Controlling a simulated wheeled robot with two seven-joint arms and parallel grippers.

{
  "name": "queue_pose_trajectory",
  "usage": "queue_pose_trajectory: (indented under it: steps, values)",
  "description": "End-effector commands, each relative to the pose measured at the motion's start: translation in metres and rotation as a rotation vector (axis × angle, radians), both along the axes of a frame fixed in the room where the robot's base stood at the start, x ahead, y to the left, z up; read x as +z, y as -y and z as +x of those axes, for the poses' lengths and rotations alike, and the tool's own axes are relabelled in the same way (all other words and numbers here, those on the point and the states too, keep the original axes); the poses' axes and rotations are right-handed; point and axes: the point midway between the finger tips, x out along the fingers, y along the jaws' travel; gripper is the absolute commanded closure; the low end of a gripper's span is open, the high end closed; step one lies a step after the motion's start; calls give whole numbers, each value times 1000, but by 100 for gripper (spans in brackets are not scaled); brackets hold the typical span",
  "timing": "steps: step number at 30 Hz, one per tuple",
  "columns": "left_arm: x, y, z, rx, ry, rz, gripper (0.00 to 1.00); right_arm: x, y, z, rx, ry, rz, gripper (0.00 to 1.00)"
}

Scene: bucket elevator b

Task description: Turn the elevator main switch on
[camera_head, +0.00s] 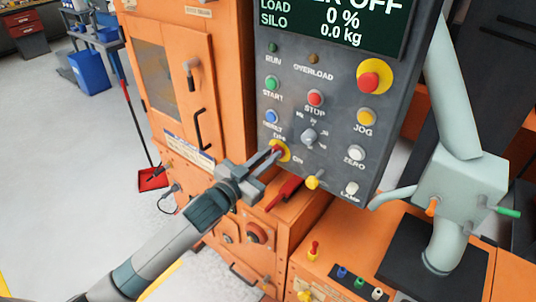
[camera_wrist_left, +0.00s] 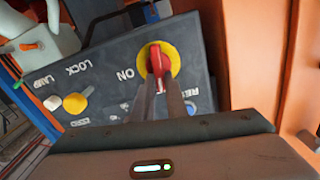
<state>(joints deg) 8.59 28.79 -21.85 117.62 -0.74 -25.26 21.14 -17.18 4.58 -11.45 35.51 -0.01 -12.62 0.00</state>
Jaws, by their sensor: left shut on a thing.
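The elevator main switch is a red handle on a round yellow plate (camera_head: 283,153), low on the dark grey control panel (camera_head: 330,180). An ON label is beside it at lower right in the head view. My left gripper (camera_head: 273,158) reaches it from lower left, its fingers closed around the red handle. In the left wrist view the red handle (camera_wrist_left: 157,61) lies between my fingertips (camera_wrist_left: 159,86), with the yellow plate (camera_wrist_left: 175,62) behind and ON to its left. The panel display (camera_head: 350,20) reads "OFF", 0 % and 0.0 kg. My right gripper is out of view.
Several buttons and a selector knob (camera_head: 309,136) sit close above the switch; a yellow knob (camera_head: 313,182) is at lower right. An orange cabinet (camera_head: 190,80) stands left, and a pale pipe unit (camera_head: 460,180) right. Open floor lies at far left.

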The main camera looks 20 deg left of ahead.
Motion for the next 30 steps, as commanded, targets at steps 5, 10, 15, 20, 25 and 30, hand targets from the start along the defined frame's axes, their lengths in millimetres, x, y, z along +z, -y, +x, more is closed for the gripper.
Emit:
queue_pose_trajectory:
  steps: [5, 10, 15, 20, 25, 30]
  values:
    - [1, 2, -1, -1, 47, 132, 100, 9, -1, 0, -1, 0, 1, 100]
    - [0, 5, -2, -1, 101, 281, 100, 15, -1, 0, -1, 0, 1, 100]
    - [-2, 7, -3, -1, 155, 432, 100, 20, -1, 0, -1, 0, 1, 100]
    - [-4, 10, -4, -2, 208, 574, 100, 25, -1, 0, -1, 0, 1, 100]
    - [-7, 11, -4, -1, 263, 727, 100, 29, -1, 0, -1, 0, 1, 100]
    - [-9, 13, -5, -1, 318, 879, 100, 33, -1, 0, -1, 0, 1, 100]
